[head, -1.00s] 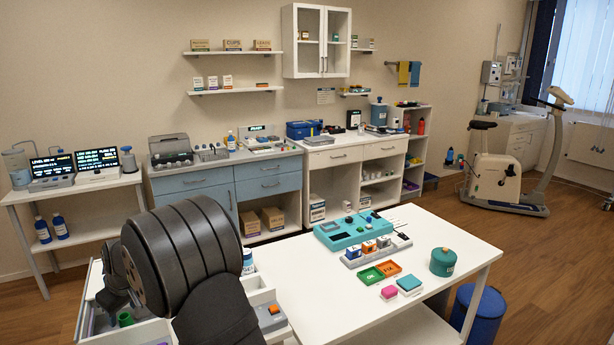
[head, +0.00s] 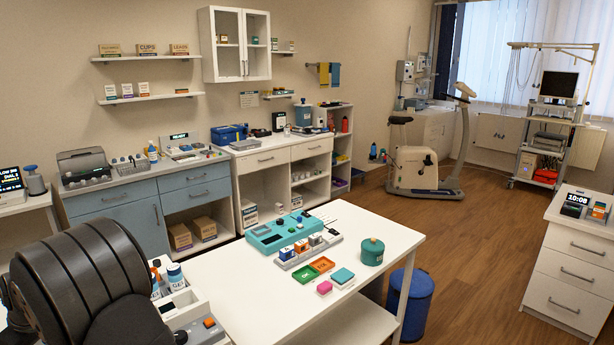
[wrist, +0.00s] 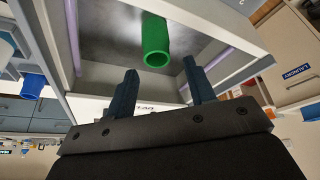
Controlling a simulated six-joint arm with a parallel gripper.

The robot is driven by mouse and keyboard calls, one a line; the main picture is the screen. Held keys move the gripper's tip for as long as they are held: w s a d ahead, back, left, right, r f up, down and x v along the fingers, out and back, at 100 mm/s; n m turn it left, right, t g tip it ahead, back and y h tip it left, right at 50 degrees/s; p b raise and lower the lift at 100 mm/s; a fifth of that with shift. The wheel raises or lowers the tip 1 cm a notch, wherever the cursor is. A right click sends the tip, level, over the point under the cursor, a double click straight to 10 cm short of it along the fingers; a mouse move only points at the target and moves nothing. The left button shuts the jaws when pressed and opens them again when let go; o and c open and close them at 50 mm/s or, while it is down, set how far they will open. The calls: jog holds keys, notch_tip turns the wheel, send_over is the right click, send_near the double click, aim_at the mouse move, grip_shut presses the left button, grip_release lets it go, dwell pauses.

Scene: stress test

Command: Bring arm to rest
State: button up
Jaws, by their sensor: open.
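My gripper (wrist: 160,88) shows in the wrist view with its two dark fingers spread apart and nothing between them. A green cylinder (wrist: 156,42) with an open end lies beyond the fingertips, apart from them, inside a pale-walled grey compartment (wrist: 100,70). In the head view my dark arm fills the lower left corner, and my gripper is hidden there or out of the picture.
A white table (head: 250,310) in the head view bears a teal tray (head: 272,238), green and orange trays (head: 306,274), and a teal canister (head: 372,251). A blue bin (head: 415,305) stands beside it. White drawers (head: 570,270) stand at right. Open floor lies between.

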notch_tip(320, 180, down, 2)
jog(key=shift+f, duration=0.25)
jog(key=w+v, duration=0.1)
jog(key=v, duration=1.1)
jog(key=x, duration=0.8)
jog(key=s+x, duration=0.1)
jog(key=x, duration=0.3)
jog(key=shift+f, duration=0.25)
notch_tip(320, 180, up, 5)
jog(key=shift+w+f, duration=0.1)
jog(key=w+d+r, duration=0.6)
jog(key=d+r, duration=0.1)
jog(key=d, duration=0.3)
jog(key=w+a+f, duration=0.1)
jog(key=w+a, duration=0.2)
jog(key=w, duration=0.5)
jog(key=w+a, duration=0.3)
jog(key=w, duration=0.5)
jog(key=w+f, duration=0.6)
jog(key=w, duration=0.2)
jog(key=shift+f, duration=0.35)
